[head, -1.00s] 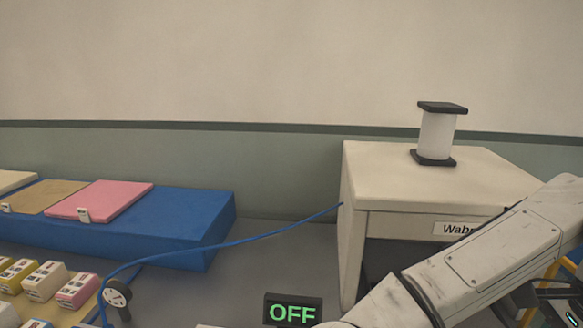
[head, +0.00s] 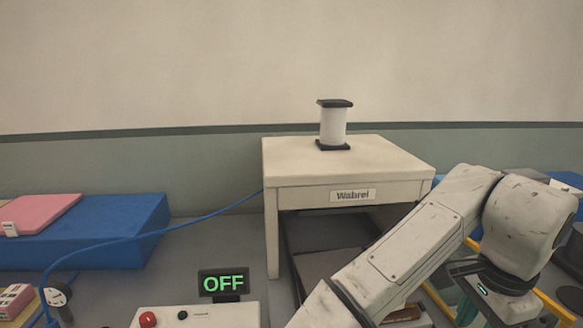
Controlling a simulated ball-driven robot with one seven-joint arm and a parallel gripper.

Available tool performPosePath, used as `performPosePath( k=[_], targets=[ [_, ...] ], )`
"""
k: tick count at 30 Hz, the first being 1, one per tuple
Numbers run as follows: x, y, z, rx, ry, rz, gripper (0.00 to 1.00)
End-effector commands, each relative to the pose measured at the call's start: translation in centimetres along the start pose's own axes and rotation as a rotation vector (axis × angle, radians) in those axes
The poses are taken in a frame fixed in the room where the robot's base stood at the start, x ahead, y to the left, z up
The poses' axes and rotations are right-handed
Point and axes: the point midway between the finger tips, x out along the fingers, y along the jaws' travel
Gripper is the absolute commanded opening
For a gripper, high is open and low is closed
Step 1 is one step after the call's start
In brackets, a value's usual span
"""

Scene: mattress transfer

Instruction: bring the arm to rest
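My arm reaches up from the bottom of the head view toward the right, then bends down at a large rounded joint. My gripper is not clearly visible; the far end of the arm runs down toward the lower right edge. Nothing is seen held by the arm.
A cream table labelled "Wabrei" (head: 353,195) stands behind the arm with a white cylinder (head: 333,127) on top. A blue mattress (head: 100,236) bears a pink pad (head: 45,213) at left. A display reading OFF (head: 223,284) stands by a control box (head: 205,316).

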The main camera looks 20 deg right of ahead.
Motion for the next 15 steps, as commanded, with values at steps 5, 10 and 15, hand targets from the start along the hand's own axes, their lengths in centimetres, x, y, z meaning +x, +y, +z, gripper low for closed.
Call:
performPosePath(
  k=[5,10,15],
  targets=[
    [0.3,-0.2,-1.3,-0.027,0.06,-0.02,0.38],
    [0.6,-0.4,-2.8,-0.075,0.136,-0.044,0.38],
    [1.0,-0.9,-4.6,-0.156,0.24,-0.072,0.38]
  ],
)
